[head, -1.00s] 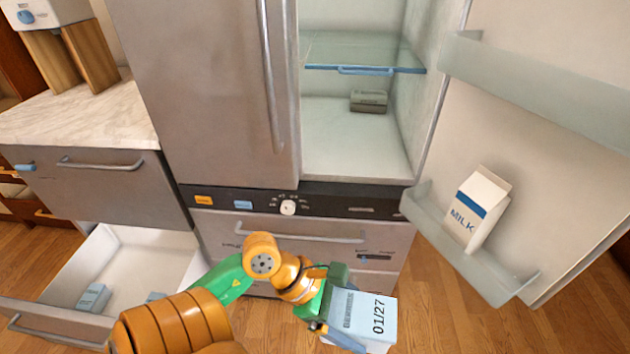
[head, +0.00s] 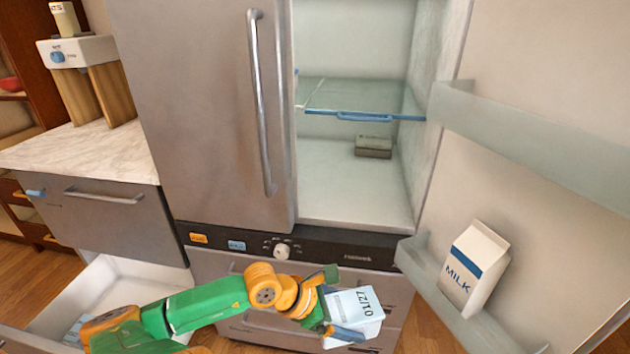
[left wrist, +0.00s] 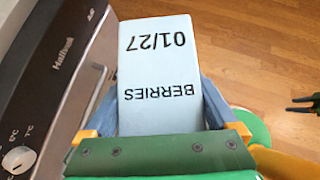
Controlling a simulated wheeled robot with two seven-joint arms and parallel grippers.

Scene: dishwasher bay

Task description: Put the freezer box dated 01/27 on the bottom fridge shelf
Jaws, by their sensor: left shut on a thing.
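The freezer box (head: 358,304), white and pale blue and marked 01/27, is in my left gripper (head: 340,318), in front of the fridge's lower drawers. In the left wrist view the box (left wrist: 157,75) reads BERRIES and 01/27 upside down, with a blue finger on each side. My left gripper (left wrist: 160,112) is shut on it. The bottom fridge shelf (head: 345,190) is the pale floor of the open compartment, above and behind the box. A small grey box (head: 373,147) lies at its back.
A glass shelf (head: 385,103) with a blue front trim is above the bottom shelf. The open fridge door (head: 540,190) stands at the right, with a milk carton (head: 474,265) in its bin. An open drawer (head: 110,285) is at lower left. The front of the bottom shelf is clear.

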